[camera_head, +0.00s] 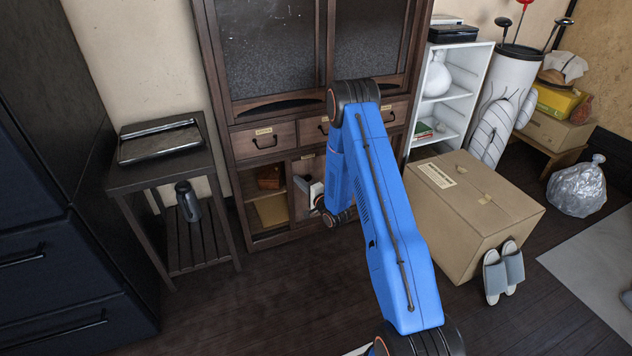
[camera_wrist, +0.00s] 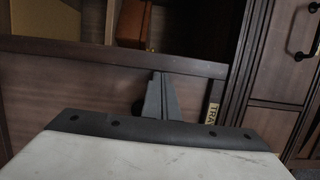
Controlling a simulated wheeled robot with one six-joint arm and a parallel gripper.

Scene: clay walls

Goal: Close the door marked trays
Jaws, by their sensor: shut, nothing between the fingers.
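The door (camera_wrist: 60,92) is a brown wooden panel with a darker frame, low on the dark wooden cabinet (camera_head: 222,95). Its label (camera_wrist: 212,112) shows only the letters "TRA", turned sideways in the wrist view. The compartment to the left of it in the head view is open, with an orange-brown box (camera_head: 268,178) inside. My gripper (camera_wrist: 156,95) is shut and empty, in front of the door panel. I cannot tell whether it touches the panel. In the head view my gripper (camera_head: 314,196) is partly behind my blue arm, which also hides much of the lower cabinet.
A dark side table (camera_head: 150,178) with a metal tray and bottle stands left. A large cardboard box (camera_head: 462,218) sits close to the right of my arm, slippers (camera_head: 504,272) leaning on it. A white shelf (camera_head: 460,85) stands behind the box. The floor front left is clear.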

